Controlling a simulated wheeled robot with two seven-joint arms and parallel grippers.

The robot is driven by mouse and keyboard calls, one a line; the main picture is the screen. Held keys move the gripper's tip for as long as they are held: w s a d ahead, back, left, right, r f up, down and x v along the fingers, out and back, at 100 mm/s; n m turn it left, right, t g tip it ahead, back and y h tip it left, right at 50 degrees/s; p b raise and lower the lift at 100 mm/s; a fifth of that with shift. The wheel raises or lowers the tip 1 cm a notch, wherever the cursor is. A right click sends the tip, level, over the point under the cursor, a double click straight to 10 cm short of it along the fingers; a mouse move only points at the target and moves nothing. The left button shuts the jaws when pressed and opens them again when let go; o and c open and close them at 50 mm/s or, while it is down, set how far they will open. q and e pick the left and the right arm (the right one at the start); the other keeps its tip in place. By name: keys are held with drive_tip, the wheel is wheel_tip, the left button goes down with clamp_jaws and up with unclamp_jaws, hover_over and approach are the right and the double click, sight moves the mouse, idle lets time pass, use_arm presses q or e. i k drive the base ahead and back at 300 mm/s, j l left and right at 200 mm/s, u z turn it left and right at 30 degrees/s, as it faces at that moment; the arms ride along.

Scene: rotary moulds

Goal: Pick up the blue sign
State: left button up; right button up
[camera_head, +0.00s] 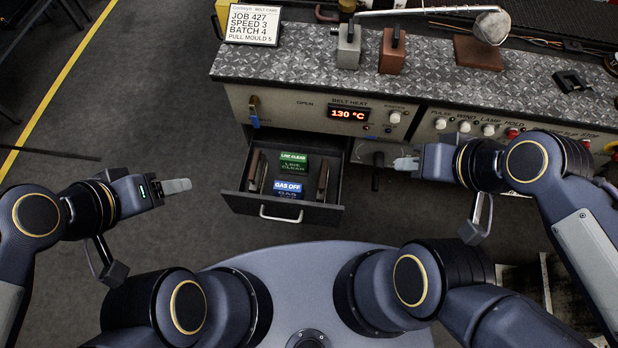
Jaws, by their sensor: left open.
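The blue sign (288,187), marked GAS OFF, sits in the front of an open drawer (257,206). A green sign (294,160), marked LINE CLEAR, is just behind it in the same drawer. My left gripper (178,186) is open, to the left of the drawer and apart from it. My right gripper (405,163) is to the right of the drawer, in front of the bench panel. It is seen from the side, so its finger gap is hidden. Neither gripper touches the blue sign.
Dark, narrow items (323,181) lie in the drawer on both sides of the signs. The drawer has a light handle (281,216) in front. The bench (300,66) above carries a job card (253,25), two blocks and a hammer-like tool. Floor is clear left of the drawer.

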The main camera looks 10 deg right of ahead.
sight(281, 188)
drive_tip(key=u, duration=1.35)
drive_tip(key=k+l+u, duration=0.4)
drive_tip(key=k, duration=0.05)
